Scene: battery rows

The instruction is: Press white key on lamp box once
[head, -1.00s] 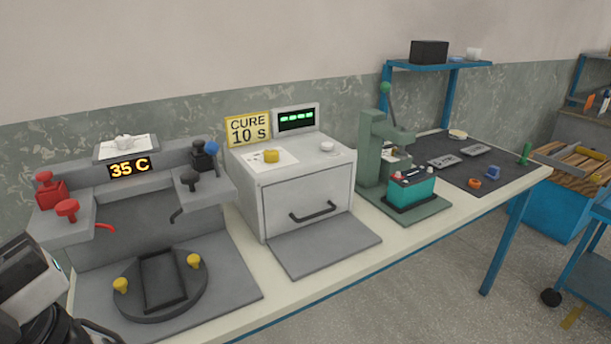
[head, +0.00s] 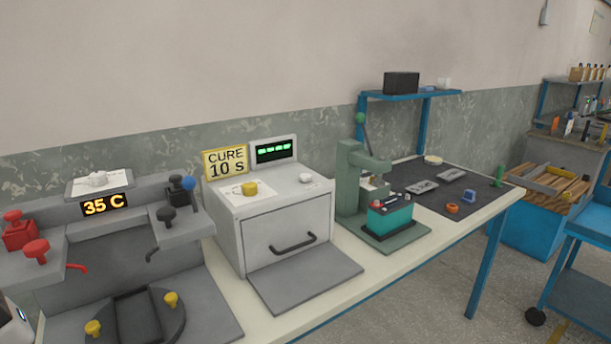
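The lamp box (head: 286,232) is a pale grey cabinet on the bench, with a dark handle on its closed front. Its white key (head: 306,178) is a small round cap on the right of the top. A yellow knob (head: 249,188) sits on a white plate at the left of the top. A display (head: 274,151) with green dashes stands at the back, beside a yellow "CURE 10 S" sign (head: 225,163). Only a sliver of my arm shows at the lower left edge, well apart from the box. My gripper's fingers are not seen.
Left of the box is a grey station with red and black clamps and a "35 C" display (head: 104,205). To the right stand a green press (head: 352,180) and a teal battery (head: 390,219). A grey plate (head: 305,279) lies before the box.

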